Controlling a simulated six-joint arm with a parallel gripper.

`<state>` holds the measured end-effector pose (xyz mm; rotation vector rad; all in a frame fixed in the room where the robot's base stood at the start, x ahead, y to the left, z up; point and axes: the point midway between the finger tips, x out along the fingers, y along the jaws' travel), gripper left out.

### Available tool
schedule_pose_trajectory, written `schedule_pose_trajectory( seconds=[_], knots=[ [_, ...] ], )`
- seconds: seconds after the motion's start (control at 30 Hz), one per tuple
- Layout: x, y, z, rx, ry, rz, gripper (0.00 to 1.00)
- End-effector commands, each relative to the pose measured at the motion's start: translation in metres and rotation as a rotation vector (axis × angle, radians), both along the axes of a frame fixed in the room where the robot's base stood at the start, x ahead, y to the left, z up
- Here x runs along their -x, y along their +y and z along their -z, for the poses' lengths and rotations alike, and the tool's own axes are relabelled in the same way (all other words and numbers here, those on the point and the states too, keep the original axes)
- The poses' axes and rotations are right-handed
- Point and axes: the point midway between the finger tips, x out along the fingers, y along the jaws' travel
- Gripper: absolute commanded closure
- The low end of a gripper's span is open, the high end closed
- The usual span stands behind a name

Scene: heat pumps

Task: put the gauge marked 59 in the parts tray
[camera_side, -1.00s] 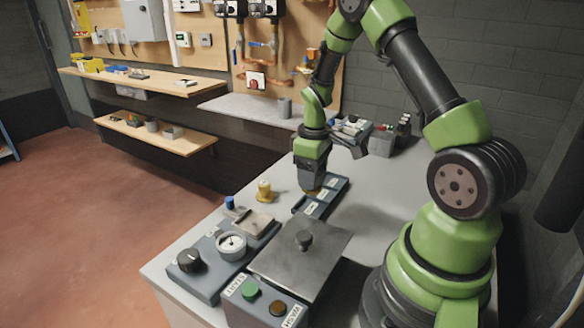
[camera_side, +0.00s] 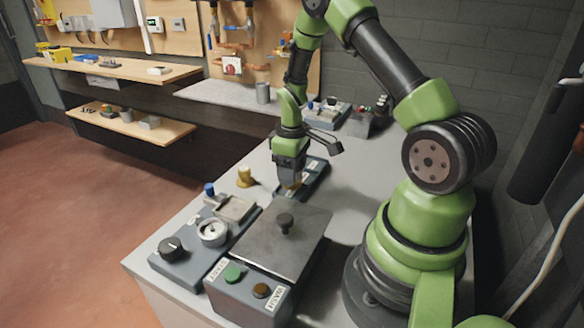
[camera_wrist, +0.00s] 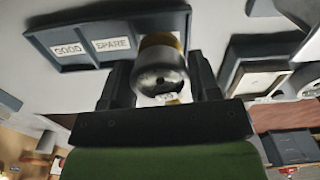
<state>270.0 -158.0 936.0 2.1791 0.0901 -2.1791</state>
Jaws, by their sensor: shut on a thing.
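My gripper (camera_wrist: 163,85) is shut on a gauge (camera_wrist: 160,62) with a dark rounded body and a brass-coloured part. A small white label shows low on it, too small to read for sure. In the side view, my gripper (camera_side: 290,180) points down at the labelled tray (camera_side: 316,178), with a bit of brass under the jaws. In the wrist view, this tray (camera_wrist: 78,65) has compartments marked GOOD and SPARE; the held gauge hides its right end. I cannot tell whether the gauge touches the tray. Another brass-coloured piece (camera_side: 244,176) stands on the bench.
A control panel with a black knob (camera_side: 171,248), a dial (camera_side: 212,232) and a shallow open tray (camera_side: 234,208) lies nearer. A lidded box (camera_side: 270,245) with green and brown buttons stands beside it. A tray of small parts (camera_side: 327,113) sits at the back. Bench between is mostly clear.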

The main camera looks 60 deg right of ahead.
Motion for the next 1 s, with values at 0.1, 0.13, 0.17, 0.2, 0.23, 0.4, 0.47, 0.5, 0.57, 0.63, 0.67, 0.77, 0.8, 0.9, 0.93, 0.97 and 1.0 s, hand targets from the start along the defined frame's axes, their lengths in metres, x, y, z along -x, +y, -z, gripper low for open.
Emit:
schedule_pose_trajectory(
  seconds=[0.1,0.13,0.17,0.2,0.23,0.4,0.47,0.5,0.57,0.63,0.67,0.77,0.8,0.9,0.93,0.97,1.0],
  knots=[
    [0.000,0.000,0.002,0.000,-0.001,0.000,0.74],
    [0.000,0.000,0.003,0.000,-0.001,0.000,0.74],
    [0.000,0.000,0.003,0.000,-0.001,0.000,0.74],
    [0.000,0.000,0.004,0.000,0.000,0.001,0.74],
    [0.000,0.000,0.005,0.000,0.000,0.001,0.74],
    [0.000,0.000,0.008,0.000,0.000,0.001,0.74],
    [0.000,0.000,0.010,0.000,0.000,0.001,0.74],
    [0.000,0.000,0.010,0.000,0.000,0.000,0.74],
    [0.000,0.000,0.011,0.000,-0.001,0.000,0.74],
    [-0.001,0.000,0.013,0.001,-0.001,0.000,0.74],
    [0.000,0.000,0.013,0.001,-0.001,0.000,0.74],
    [0.000,0.000,0.016,0.000,0.000,0.000,0.74],
    [0.000,0.000,0.016,0.000,0.000,0.000,0.74],
    [0.000,0.000,0.018,0.000,0.000,0.000,0.74],
    [0.000,0.000,0.019,0.000,0.000,0.000,0.74],
    [0.000,0.000,0.020,0.000,0.000,0.000,0.74],
    [0.000,0.000,0.020,0.000,0.000,0.000,0.74]
  ],
)
